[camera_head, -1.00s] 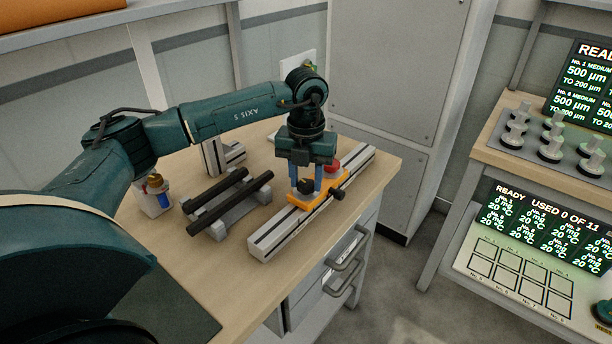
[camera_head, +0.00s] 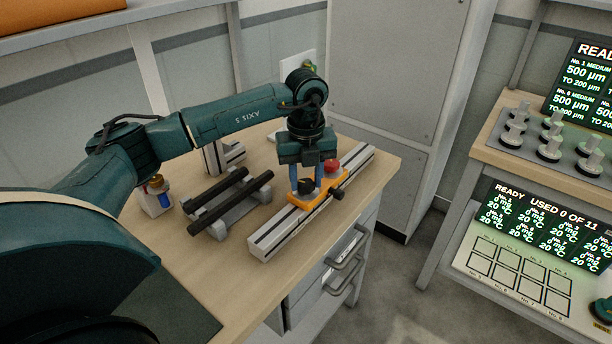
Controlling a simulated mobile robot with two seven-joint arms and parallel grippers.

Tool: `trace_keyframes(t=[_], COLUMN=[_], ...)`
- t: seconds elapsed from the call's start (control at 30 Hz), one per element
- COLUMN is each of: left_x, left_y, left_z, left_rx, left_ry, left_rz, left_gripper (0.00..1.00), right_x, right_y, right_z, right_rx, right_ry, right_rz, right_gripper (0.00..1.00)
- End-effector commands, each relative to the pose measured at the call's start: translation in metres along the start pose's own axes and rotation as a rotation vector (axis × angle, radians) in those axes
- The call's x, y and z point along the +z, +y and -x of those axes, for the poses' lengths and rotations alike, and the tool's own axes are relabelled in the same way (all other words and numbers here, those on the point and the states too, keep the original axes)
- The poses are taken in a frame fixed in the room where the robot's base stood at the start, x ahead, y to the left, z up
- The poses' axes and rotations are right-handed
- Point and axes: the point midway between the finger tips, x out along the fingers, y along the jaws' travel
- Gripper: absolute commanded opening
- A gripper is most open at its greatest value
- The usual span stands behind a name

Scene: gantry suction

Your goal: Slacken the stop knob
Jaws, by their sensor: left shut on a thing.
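My left gripper (camera_head: 306,180) points down over the orange stop block (camera_head: 313,200) on the slotted pale rail (camera_head: 268,243). Its blue fingers are shut on a black knob (camera_head: 306,186) on top of the block. A second black knob (camera_head: 338,194) sticks out of the block's front side, clear of the fingers. A red round knob (camera_head: 331,166) sits behind and to the right of the fingers. I cannot tell from the picture which of these is the stop knob. My right gripper is not in view.
Two black bars (camera_head: 230,203) lie on a grey holder left of the rail. A small holder with blue and yellow items (camera_head: 157,193) stands further left. Drawers with grey handles (camera_head: 345,255) are below the bench edge. A console with screens (camera_head: 545,235) stands at the right.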

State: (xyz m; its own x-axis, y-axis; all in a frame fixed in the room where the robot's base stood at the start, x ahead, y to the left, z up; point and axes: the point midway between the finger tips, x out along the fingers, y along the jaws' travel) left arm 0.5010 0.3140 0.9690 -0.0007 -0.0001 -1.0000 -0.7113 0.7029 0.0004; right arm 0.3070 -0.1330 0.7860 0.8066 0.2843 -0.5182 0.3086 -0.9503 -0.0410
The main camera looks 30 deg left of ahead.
Motion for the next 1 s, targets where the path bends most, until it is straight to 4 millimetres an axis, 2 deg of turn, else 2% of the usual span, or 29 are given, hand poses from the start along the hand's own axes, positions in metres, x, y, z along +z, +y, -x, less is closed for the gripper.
trace_keyframes(t=[0.27, 0.3, 0.53, 0.83, 1.0], left_x=[0.001, 0.001, 0.0, 0.0, 0.001], left_y=[0.0, 0.0, 0.0, 0.0, -0.001], left_z=[0.001, 0.001, 0.001, 0.003, 0.025], left_rx=[-0.001, -0.001, -0.001, -0.002, -0.005], left_ry=[-0.002, -0.002, -0.001, -0.001, -0.003], left_rz=[0.0, 0.0, 0.0, -0.001, -0.001], left_gripper=[0.13, 0.38, 0.57, 0.57, 0.57], right_x=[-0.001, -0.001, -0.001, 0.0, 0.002], right_y=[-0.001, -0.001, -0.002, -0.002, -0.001], right_z=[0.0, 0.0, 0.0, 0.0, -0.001], right_rx=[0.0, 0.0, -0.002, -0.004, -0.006], right_ry=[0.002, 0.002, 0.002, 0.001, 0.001], right_rz=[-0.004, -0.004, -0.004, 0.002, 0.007], right_gripper=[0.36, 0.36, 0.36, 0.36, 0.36])
